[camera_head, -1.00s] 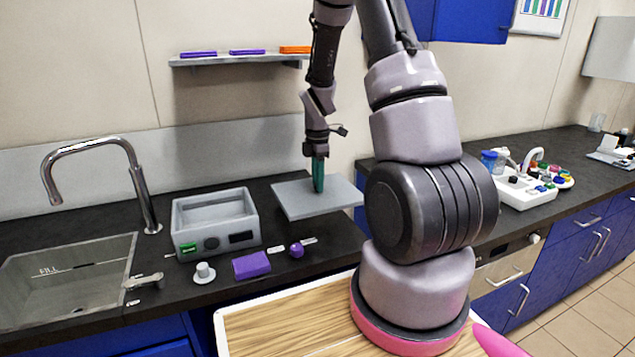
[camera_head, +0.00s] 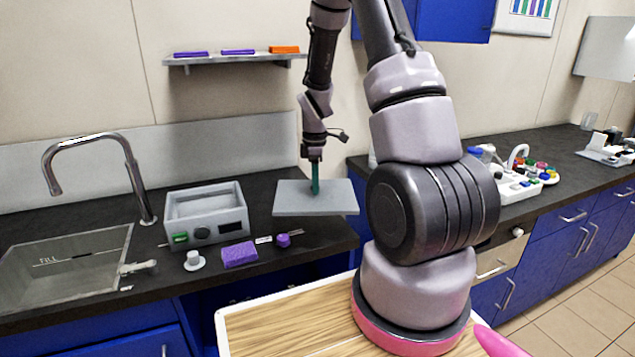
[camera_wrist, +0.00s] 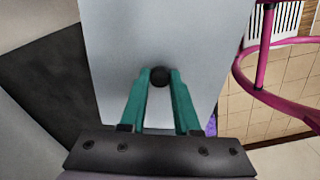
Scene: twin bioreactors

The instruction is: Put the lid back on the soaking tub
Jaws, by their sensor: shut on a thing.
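The lid (camera_head: 335,197) is a flat grey plate with a small dark round knob (camera_wrist: 160,76) near its middle. My gripper (camera_head: 315,188) has green fingers and is shut on that knob. It holds the lid roughly level, to the right of the tub, and the lid seems to be clear of the counter. The lid also shows in the wrist view (camera_wrist: 160,35), between and beyond the fingers. The soaking tub (camera_head: 207,212) is a grey open-topped box with a green display on its front. It stands on the dark counter, uncovered.
A purple block (camera_head: 240,254), a purple knob (camera_head: 283,240) and a small grey-white piece (camera_head: 194,261) lie in front of the tub. A sink (camera_head: 65,265) with a tall tap (camera_head: 140,180) is at left. A shelf (camera_head: 235,60) hangs above the tub.

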